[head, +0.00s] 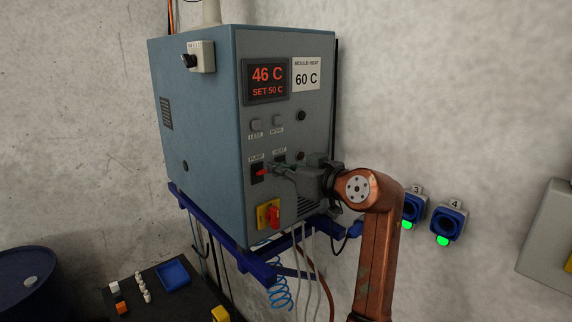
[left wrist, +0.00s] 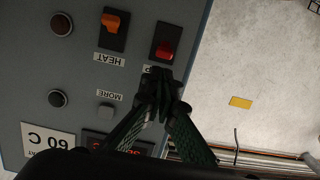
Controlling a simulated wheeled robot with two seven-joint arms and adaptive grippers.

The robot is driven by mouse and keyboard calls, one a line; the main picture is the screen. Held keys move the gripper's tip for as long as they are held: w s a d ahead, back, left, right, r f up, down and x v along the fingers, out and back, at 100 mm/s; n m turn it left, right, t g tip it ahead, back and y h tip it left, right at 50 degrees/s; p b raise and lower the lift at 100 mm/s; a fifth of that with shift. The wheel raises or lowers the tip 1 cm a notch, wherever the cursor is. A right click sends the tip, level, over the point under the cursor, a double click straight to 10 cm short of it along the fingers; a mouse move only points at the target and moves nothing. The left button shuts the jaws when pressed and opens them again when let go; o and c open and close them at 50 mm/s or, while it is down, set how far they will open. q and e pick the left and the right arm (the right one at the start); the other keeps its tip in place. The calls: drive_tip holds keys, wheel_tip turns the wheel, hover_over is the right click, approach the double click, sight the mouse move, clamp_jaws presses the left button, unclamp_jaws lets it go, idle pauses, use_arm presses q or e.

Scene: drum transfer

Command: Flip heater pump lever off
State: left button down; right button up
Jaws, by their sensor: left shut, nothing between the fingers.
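The heater (head: 190,120) is a blue-grey cabinet on a blue wall bracket. Its pump lever (head: 262,171) is a small red lever on a black plate under the PUMP label, low on the front panel. It also shows in the left wrist view (left wrist: 165,49), where the panel appears upside down. My left gripper (head: 272,168) is shut and empty, its fingertips right at the pump switch. In the left wrist view the closed fingertips (left wrist: 160,76) overlap the pump label, just beside the red lever; I cannot tell whether they touch it. My right gripper is not in view.
The orange heat lever (left wrist: 112,24) sits beside the pump lever. Below is a red knob on a yellow plate (head: 268,215). The display (head: 267,82) reads 46 C, set 50 C. Hoses hang under the bracket. A dark table (head: 185,300) with small items stands lower left.

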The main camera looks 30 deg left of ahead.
sight(261, 173)
use_arm(q)
drive_tip(key=p+x, duration=0.1)
drive_tip(key=x, duration=0.2)
drive_tip(key=shift+a+r, duration=0.1)
drive_tip(key=shift+a, duration=0.2)
drive_tip(key=shift+w+a+f, duration=0.2)
drive_tip(key=shift+a, duration=0.05)
